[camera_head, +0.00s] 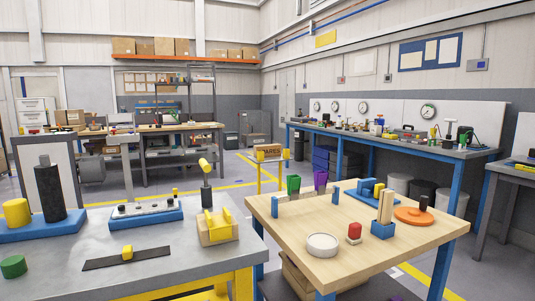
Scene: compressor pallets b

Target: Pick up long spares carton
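A small brown box-like thing with dark lettering that seems to end in "ARES" (268,152) sits at the top of a yellow frame (259,180), behind the wooden table. I cannot tell if it is a carton or a sign. A brown carton (293,278) is partly visible under the wooden table, mostly hidden by the tabletop. Several brown cartons (144,47) stand in a row on a high orange-edged shelf on the back wall; no lettering on them is readable. My gripper is not in view.
A wooden table (290,235) with blue legs holds a white round dish (322,245) and several small parts. A grey bench (165,270) with blocks and cylinders is at the left. A long bench (400,144) lines the right wall. Floor shows between them.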

